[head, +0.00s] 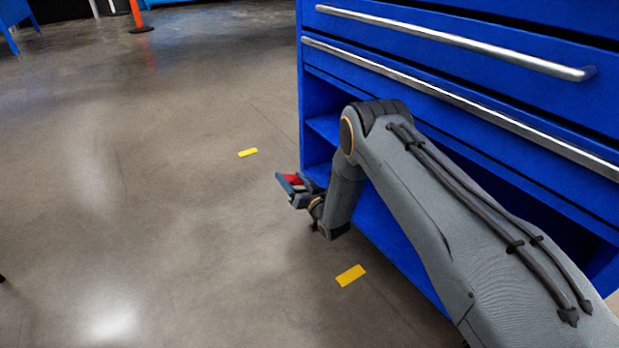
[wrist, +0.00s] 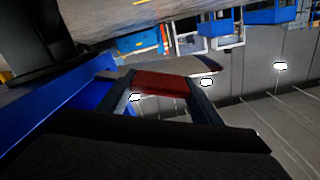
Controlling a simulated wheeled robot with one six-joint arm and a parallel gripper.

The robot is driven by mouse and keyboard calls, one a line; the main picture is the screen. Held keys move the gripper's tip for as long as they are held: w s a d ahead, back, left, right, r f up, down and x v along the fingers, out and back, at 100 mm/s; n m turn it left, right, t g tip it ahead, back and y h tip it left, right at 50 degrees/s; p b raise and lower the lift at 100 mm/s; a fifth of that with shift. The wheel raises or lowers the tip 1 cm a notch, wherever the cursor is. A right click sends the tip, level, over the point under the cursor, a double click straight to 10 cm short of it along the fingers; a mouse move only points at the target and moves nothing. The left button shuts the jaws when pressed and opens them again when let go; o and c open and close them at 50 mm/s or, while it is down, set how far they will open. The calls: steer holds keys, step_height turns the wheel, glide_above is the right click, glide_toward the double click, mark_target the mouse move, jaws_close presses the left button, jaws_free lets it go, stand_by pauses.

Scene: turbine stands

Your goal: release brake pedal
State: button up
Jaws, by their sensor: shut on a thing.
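A red brake pedal (head: 293,179) shows as a small flat piece at the lower left corner of the blue cabinet (head: 309,95), low near the floor. My gripper (head: 297,189) is at the pedal, with its fingers around it. In the wrist view, the red pedal (wrist: 163,82) spans the gap between the two fingers of my gripper (wrist: 163,92), and the jaws are shut on it. How the pedal joins the cabinet is hidden by my gripper and arm.
The blue cabinet has drawers with long metal handles (head: 455,35) and an open lower shelf (head: 324,128). Yellow floor marks (head: 350,275) lie nearby. The grey floor (head: 150,220) to the left is clear. An orange post (head: 138,15) stands far back.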

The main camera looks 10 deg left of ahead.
steer(key=shift+r, duration=0.1)
stand_by(0.3)
steer(key=o, duration=1.5)
steer(key=shift+s+d, duration=0.1)
steer(key=p+v, duration=0.3)
steer(key=v, duration=0.4)
steer(key=shift+s+d+p, duration=0.15)
steer(key=shift+s+p, duration=0.1)
steer(key=shift+p, duration=0.15)
